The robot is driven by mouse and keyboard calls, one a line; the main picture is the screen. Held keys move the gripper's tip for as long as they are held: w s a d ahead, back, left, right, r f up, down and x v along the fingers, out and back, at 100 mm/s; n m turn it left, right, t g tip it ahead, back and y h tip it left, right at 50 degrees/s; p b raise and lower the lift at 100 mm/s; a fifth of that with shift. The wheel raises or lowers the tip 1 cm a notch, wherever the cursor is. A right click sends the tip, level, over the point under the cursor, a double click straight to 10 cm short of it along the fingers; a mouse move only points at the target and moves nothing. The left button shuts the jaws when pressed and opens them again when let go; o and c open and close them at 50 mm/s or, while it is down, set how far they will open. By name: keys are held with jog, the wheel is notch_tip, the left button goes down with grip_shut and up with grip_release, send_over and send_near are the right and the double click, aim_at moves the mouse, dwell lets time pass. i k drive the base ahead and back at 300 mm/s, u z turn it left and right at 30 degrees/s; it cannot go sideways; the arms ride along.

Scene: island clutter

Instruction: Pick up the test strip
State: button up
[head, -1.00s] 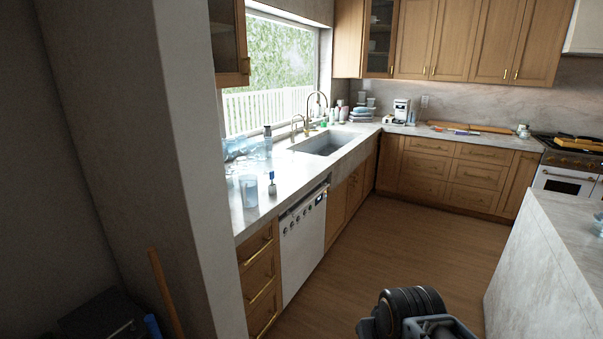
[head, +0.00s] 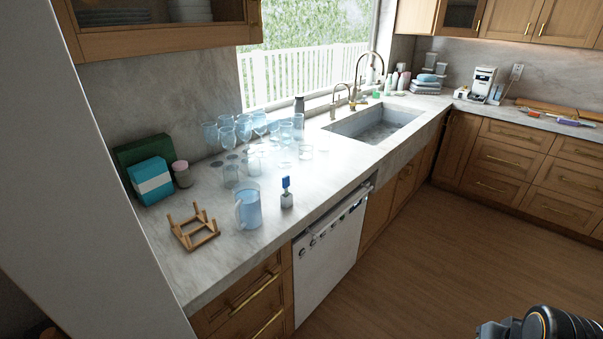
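I cannot pick out a test strip in the head view. A small upright object with a blue top and a pale, blocky base (head: 287,195) stands on the counter (head: 225,262) beside a clear bluish jug (head: 249,208); I cannot tell what it is. Part of my arm shows dark at the bottom right edge. My gripper's fingers are not in view.
A wooden rack (head: 195,229), a teal and white box (head: 151,182) and several glasses (head: 259,124) crowd the counter's left part. A sink (head: 375,123) is set farther along. Wooden floor (head: 430,240) is clear in front of the dishwasher (head: 333,245).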

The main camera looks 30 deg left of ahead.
aim_at(285, 182)
jog(key=u, duration=0.25)
jog(key=i, duration=0.75)
jog(key=u, duration=1.3)
jog(key=i, duration=0.75)
jog(key=u, duration=0.75)
